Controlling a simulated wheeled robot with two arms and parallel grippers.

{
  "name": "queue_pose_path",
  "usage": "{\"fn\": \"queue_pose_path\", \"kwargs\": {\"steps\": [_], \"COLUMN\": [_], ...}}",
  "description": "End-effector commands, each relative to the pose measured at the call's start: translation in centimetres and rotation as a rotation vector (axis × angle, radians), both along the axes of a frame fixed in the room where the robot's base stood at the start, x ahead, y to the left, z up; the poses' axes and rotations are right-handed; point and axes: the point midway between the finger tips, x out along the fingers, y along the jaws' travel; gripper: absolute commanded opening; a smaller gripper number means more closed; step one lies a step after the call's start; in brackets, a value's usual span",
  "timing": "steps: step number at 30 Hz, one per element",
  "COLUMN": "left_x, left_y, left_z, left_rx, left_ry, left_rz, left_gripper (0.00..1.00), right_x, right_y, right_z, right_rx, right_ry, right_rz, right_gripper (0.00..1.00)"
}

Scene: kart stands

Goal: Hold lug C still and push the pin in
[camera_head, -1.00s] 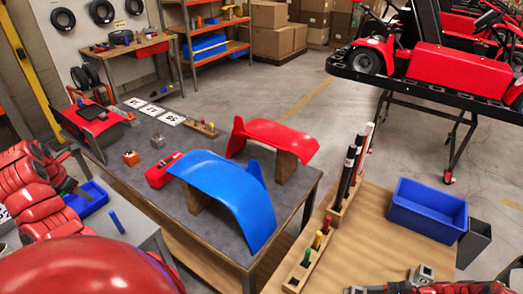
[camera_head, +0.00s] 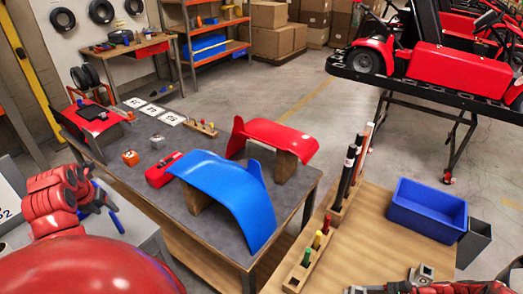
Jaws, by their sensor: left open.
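A small grey metal block (camera_head: 423,272) stands on the wooden bench at the bottom right, beside my red right arm (camera_head: 450,288). It may be a lug, but no letter is readable, so I cannot tell which. My right gripper's fingers are not clear at the bottom edge.
The wooden bench (camera_head: 372,240) carries a blue bin (camera_head: 428,210) and a rack (camera_head: 307,268) with coloured handles. Blue (camera_head: 232,200) and red (camera_head: 280,135) fenders stand on the middle table (camera_head: 225,222). A kart (camera_head: 445,65) is on a stand behind.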

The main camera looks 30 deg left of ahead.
Motion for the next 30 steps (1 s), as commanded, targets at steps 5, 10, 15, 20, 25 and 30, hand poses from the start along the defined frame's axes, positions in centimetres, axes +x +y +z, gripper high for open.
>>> {"fn": "queue_pose_path", "kwargs": {"steps": [5, 10, 15, 20, 25, 30], "left_x": [1.0, 1.5, 1.7, 1.6, 1.6, 1.6], "left_y": [0.9, 1.5, 1.7, 1.7, 1.7, 1.7], "left_z": [-2.2, -4.2, -4.6, -4.6, -4.5, -4.5], "left_rx": [-0.003, -0.004, -0.001, 0.000, 0.000, 0.000], "left_ry": [-0.003, 0.000, -0.001, 0.000, 0.000, 0.000], "left_rz": [0.000, 0.001, 0.000, 0.000, 0.000, 0.000], "left_gripper": [0.57, 0.57, 0.57, 0.48, 0.18, 0.00], "right_x": [0.0, 0.0, 0.0, 0.0, 0.0, 0.0], "right_y": [0.0, 0.0, 0.0, 0.0, 0.0, 0.0], "right_z": [0.0, 0.0, 0.0, 0.0, 0.0, 0.0], "right_rx": [0.000, 0.000, 0.000, 0.000, 0.000, 0.000], "right_ry": [0.000, 0.000, 0.000, 0.000, 0.000, 0.000], "right_rz": [0.000, 0.000, 0.000, 0.000, 0.000, 0.000], "right_gripper": [0.04, 0.04, 0.04, 0.04, 0.04, 0.04]}}
